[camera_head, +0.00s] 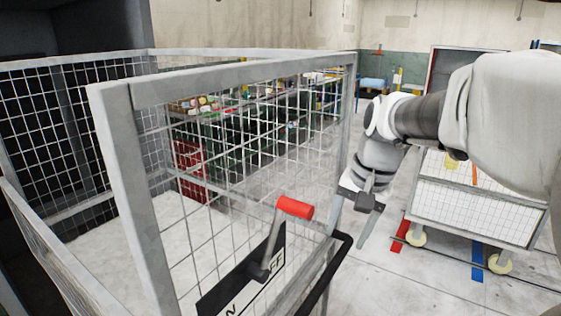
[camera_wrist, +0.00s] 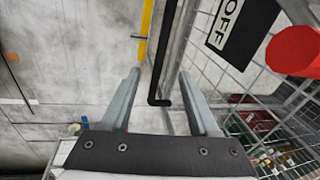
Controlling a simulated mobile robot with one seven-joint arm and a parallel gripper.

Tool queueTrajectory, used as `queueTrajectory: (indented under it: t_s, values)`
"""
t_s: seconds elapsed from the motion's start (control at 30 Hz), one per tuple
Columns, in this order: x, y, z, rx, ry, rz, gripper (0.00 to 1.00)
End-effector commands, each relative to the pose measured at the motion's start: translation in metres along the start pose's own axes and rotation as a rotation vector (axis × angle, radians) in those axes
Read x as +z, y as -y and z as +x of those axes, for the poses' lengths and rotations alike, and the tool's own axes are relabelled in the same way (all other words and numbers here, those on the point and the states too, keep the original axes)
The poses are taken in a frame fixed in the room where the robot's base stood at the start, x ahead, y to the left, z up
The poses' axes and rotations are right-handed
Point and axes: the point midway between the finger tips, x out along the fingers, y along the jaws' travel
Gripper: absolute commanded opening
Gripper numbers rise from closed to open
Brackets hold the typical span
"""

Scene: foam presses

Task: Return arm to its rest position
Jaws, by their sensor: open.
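My arm reaches in from the right in the head view, with my gripper (camera_head: 362,238) pointing down beside the edge of a wire-mesh gate. In the wrist view my gripper (camera_wrist: 160,85) has its two fingers spread apart with nothing held. A black bent bar (camera_wrist: 160,98) shows between the fingers in that picture; I cannot tell how far beyond them it lies. The red-knobbed lever (camera_head: 295,208) on the gate is left of my gripper and apart from it. The red knob also shows at the right of the wrist view (camera_wrist: 296,50).
The mesh gate (camera_head: 120,180) and cage fill the left. A black handle bar (camera_head: 328,270) sticks out at the gate's lower edge. A wheeled white cart (camera_head: 478,212) stands at the right, near red and blue floor marks. Bare concrete floor (camera_head: 400,285) lies between gate and cart.

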Motion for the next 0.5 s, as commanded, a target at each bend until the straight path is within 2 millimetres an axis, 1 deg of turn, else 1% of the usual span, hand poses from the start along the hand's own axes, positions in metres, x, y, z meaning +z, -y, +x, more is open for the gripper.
queueTrajectory:
  t_s: [0.03,0.2,0.33,0.5]
  values:
    - [0.014,-0.003,-0.009,-0.006,-0.029,-0.045,0.61]
    - [0.058,-0.016,-0.023,-0.009,-0.114,-0.2,0.61]
    - [0.089,-0.029,-0.027,-0.004,-0.182,-0.317,0.61]
    - [0.123,-0.046,-0.025,0.011,-0.267,-0.459,0.61]
